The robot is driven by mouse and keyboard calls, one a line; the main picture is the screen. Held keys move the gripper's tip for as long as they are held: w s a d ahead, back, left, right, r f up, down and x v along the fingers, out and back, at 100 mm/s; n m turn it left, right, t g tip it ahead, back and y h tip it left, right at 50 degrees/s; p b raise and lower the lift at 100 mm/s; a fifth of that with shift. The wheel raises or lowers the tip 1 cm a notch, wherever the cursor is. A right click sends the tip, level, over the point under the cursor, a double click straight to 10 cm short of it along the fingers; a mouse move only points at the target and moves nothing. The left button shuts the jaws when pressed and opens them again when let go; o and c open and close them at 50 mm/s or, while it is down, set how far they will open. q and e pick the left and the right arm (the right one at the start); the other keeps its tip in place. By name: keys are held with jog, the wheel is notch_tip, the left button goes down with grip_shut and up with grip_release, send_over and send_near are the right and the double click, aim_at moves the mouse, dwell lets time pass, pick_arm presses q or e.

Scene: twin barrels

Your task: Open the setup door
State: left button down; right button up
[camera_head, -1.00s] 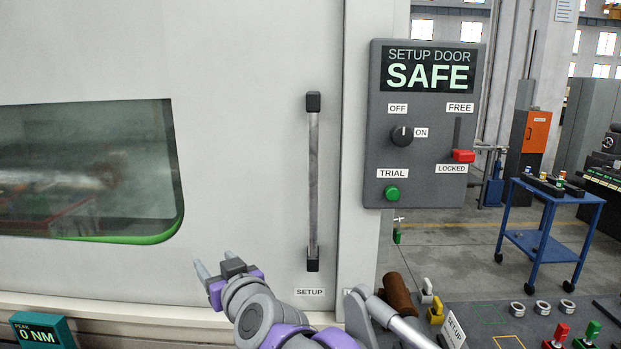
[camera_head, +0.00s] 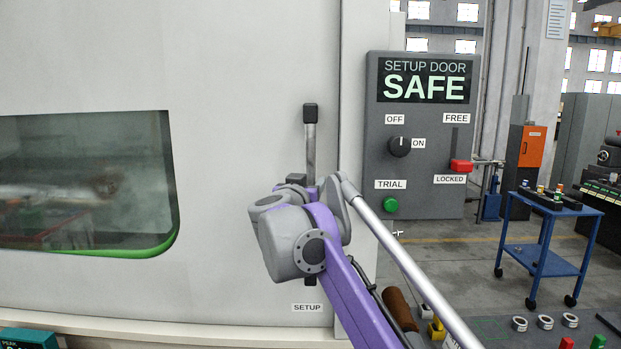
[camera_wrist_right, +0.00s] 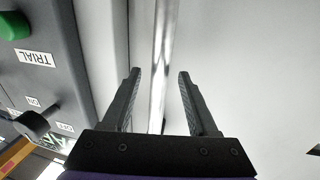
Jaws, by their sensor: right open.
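The setup door (camera_head: 250,70) is a pale panel with a window, and it looks closed. Its vertical metal handle (camera_head: 310,150) has black end mounts; my right arm covers its lower middle. The handle bar also shows in the right wrist view (camera_wrist_right: 161,40). My right gripper (camera_wrist_right: 160,72) is open, one finger on each side of the bar in that view, with gaps on both sides. How deep the bar sits between the fingers is unclear. In the head view, the right gripper (camera_head: 296,180) is at the handle, its fingers mostly hidden. My left gripper is out of view.
The control box (camera_head: 425,200) right of the door reads SETUP DOOR SAFE. Its knob (camera_head: 400,147) is by ON, and its red slider (camera_head: 461,166) is down by LOCKED. A green TRIAL button (camera_head: 391,205) sits below. A blue cart (camera_head: 545,256) stands at the right.

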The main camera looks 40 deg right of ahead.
jog(key=shift+x, duration=1.4)
grip_shut()
dwell(0.4)
